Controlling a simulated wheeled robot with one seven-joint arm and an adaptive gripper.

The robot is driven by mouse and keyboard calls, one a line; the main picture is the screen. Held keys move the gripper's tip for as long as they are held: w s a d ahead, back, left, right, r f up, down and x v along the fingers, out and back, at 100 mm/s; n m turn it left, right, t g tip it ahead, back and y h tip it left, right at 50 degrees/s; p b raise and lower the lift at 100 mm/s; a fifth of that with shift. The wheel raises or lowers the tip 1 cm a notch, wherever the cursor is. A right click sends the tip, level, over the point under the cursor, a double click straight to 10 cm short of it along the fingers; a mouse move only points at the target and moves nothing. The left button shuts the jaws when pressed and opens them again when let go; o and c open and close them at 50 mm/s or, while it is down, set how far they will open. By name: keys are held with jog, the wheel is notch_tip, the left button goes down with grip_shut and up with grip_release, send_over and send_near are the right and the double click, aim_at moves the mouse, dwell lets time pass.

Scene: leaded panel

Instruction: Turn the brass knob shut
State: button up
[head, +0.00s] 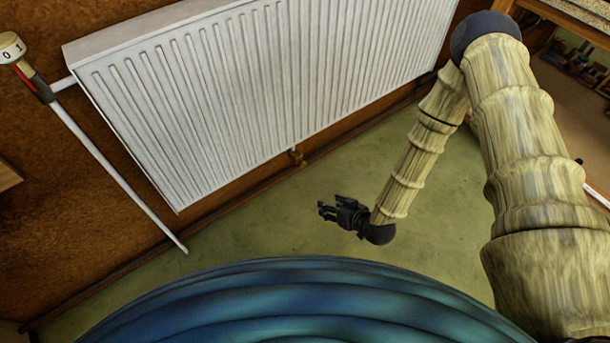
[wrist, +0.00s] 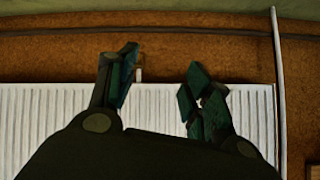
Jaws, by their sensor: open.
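The brass knob (head: 12,47) is at the top left edge of the head view, partly cut off by the frame. It has a pale face with the marks 0 and 1, and it sits on a valve with a red stripe and a dark collar. My gripper (head: 328,208) is open and empty, low over the green floor in front of the radiator, far to the right of the knob and below it. In the wrist view my gripper (wrist: 162,62) shows two spread fingers with nothing between them. The knob does not show in the wrist view.
A white ribbed radiator (head: 260,85) hangs on the brown wall, and also shows in the wrist view (wrist: 60,105). A white pipe (head: 115,175) runs from the valve to the floor. A small brass fitting (head: 297,157) is under the radiator. Wooden furniture (head: 570,18) stands at right.

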aim_at(304, 165)
jog(key=w+a+f+n+t+y+b, duration=0.1)
jog(key=w+f+n+t+y+b, duration=0.15)
jog(key=w+f+b, duration=0.5)
jog(key=w+a+f+n+t+y+b, duration=0.15)
jog(key=w+f+t+b, duration=0.25)
jog(key=w+b, duration=0.6)
jog(key=shift+m, duration=0.4)
jog(key=b+x, duration=0.1)
jog(key=x, duration=0.1)
jog(key=b+x, duration=0.2)
jog(key=a+b+x, duration=0.1)
jog(key=b+x, duration=0.1)
jog(key=x, duration=0.1)
jog(key=shift+s, duration=0.3)
jog(key=shift+b+x, duration=0.35)
jog(key=shift+x, duration=0.65)
jog(key=shift+c, duration=0.4)
jog(key=shift+s, duration=0.1)
jog(key=c, duration=0.9)
